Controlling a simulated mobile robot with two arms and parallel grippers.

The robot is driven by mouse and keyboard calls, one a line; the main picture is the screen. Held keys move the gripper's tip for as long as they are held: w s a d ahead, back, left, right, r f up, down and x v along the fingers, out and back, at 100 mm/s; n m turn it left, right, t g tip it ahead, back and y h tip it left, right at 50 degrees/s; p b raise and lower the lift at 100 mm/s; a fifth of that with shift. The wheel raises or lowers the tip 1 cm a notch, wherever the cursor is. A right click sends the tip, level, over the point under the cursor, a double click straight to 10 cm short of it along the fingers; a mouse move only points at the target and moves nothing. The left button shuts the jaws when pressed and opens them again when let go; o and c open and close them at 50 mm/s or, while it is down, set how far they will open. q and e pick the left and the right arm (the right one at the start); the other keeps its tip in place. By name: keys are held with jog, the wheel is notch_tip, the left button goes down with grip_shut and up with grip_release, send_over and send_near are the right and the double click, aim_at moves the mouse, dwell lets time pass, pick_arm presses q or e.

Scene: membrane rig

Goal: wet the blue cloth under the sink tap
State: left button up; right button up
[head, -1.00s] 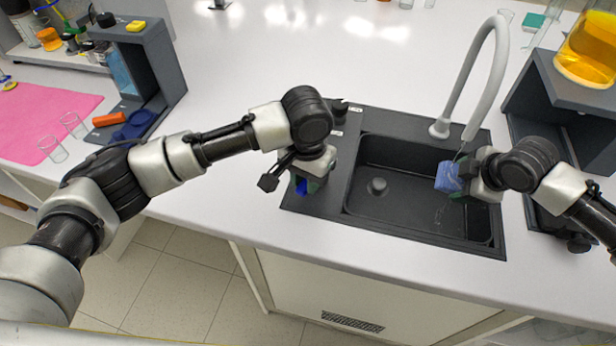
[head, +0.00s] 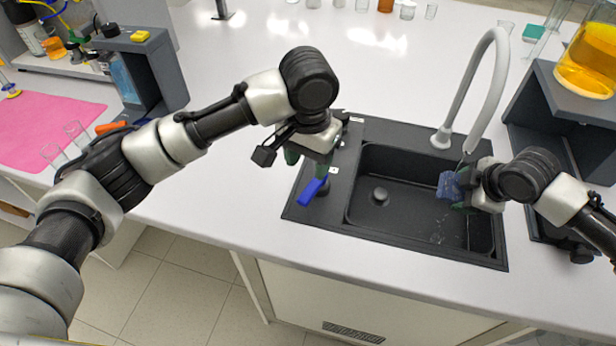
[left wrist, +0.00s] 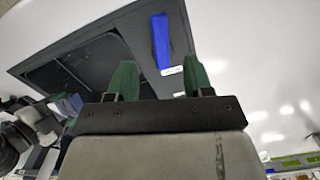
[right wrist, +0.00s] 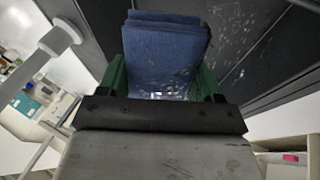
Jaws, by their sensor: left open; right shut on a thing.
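The blue cloth (head: 448,186) is folded and held over the right part of the black sink basin (head: 400,212), below the tap spout (head: 470,143). My right gripper (head: 462,189) is shut on it. The cloth fills the space between the green fingers in the right wrist view (right wrist: 165,55) and has pale wet-looking specks. A blue lever (head: 313,190) stands on the sink's left ledge. My left gripper (head: 306,162) is open just behind and above the lever. In the left wrist view the lever (left wrist: 161,42) lies beyond the fingertips, apart from them.
A grey shelf (head: 560,105) with an orange-liquid beaker (head: 588,65) stands right of the sink. At left are a pink mat (head: 40,125), glass beakers and a grey stand (head: 150,65).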

aim_at(313, 189)
pick_arm(q)
notch_tip(313, 189, up, 4)
jog(key=shift+f, duration=0.1)
dwell(0.9)
jog(key=c, duration=0.9)
jog(key=a+f+h, duration=0.2)
jog(key=a, duration=0.1)
jog(key=w+a+f+h, duration=0.1)
jog(key=a, duration=0.1)
jog(key=shift+a+f+m+g+h, duration=0.1)
jog(key=shift+f+m+g+h, duration=0.05)
jog(key=shift+m+g+h, duration=0.15)
grip_shut()
jog(key=a+f+t+h, duration=0.15)
jog(key=a+h, duration=0.25)
jog(key=a, duration=0.4)
jog(key=shift+m, duration=0.3)
jog(key=x, duration=0.6)
jog(key=w+x, duration=0.1)
jog(key=x, duration=0.2)
jog(key=shift+d+f, duration=0.2)
jog(key=shift+d, duration=0.15)
jog(key=d, duration=0.1)
jog(key=s+d, duration=0.1)
jog(key=d, duration=0.1)
jog(key=shift+s, duration=0.2)
jog(key=shift+s+d, duration=0.2)
jog(key=shift+d, duration=0.1)
